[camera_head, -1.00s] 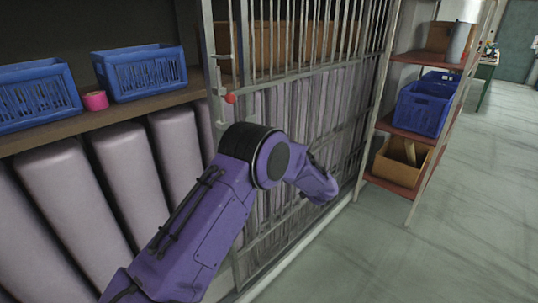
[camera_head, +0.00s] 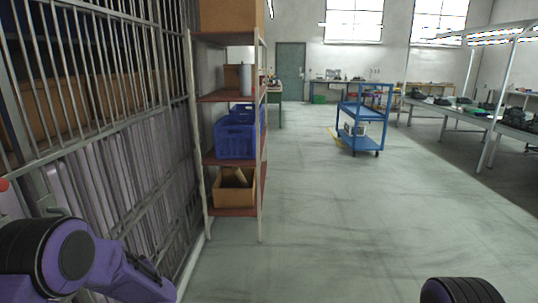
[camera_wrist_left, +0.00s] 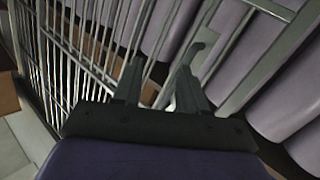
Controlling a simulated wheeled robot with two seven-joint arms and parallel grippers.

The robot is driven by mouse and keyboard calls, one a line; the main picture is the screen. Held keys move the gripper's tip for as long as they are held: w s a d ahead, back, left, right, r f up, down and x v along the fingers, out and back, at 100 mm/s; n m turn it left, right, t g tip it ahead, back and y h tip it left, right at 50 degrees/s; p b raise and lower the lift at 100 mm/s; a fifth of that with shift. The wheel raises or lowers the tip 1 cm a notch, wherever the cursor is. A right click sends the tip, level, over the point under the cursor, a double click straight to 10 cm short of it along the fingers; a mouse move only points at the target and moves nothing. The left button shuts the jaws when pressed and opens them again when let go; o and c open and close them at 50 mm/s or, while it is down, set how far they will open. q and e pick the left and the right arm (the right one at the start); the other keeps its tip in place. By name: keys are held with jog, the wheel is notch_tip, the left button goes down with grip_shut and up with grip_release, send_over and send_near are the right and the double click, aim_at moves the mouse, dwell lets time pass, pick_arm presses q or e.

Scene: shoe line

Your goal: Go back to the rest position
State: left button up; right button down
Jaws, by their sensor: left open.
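My left gripper (camera_wrist_left: 160,78) shows in the left wrist view with its two dark fingers apart and nothing between them. It points at the metal bar gate (camera_wrist_left: 90,40), which also shows in the head view (camera_head: 110,80). Whether the fingers touch the bars is unclear. In the head view my purple left arm is at the lower left, in front of the gate, and its gripper is out of frame. A dark, purple-edged part of my right arm shows at the bottom right; its gripper is not visible.
An open shelf (camera_head: 222,97) stands beyond the gate, holding a blue crate (camera_head: 235,141) and a cardboard box (camera_head: 234,192). A blue trolley (camera_head: 362,112) stands farther back. Workbenches (camera_head: 470,118) line the right. The grey floor (camera_head: 330,210) between is clear.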

pick_arm(q)
jog(key=s+d+f+m+h, duration=0.2)
jog(key=s+d+f+h, duration=0.15)
jog(key=f, duration=0.25)
jog(key=s+d+f+m+h, duration=0.1)
jog(key=s+d+f+h, duration=0.1)
jog(key=s+f, duration=0.3)
jog(key=s+d+f+m+g+h, duration=0.1)
jog(key=s+f, duration=0.3)
jog(key=s, duration=0.6)
jog(key=s+d+f+m+g+h, duration=0.1)
jog(key=s+d+f+g+h, duration=0.1)
jog(key=s, duration=0.8)
jog(key=s+d+f+m+g+h, duration=0.1)
jog(key=s+d+f+g+h, duration=0.1)
jog(key=s+d+f, duration=0.3)
jog(key=s+f+g, duration=0.1)
jog(key=s+f, duration=0.2)
jog(key=s, duration=0.2)
jog(key=shift+d+m, duration=0.25)
jog(key=shift+m, duration=0.15)
jog(key=shift+w, duration=0.1)
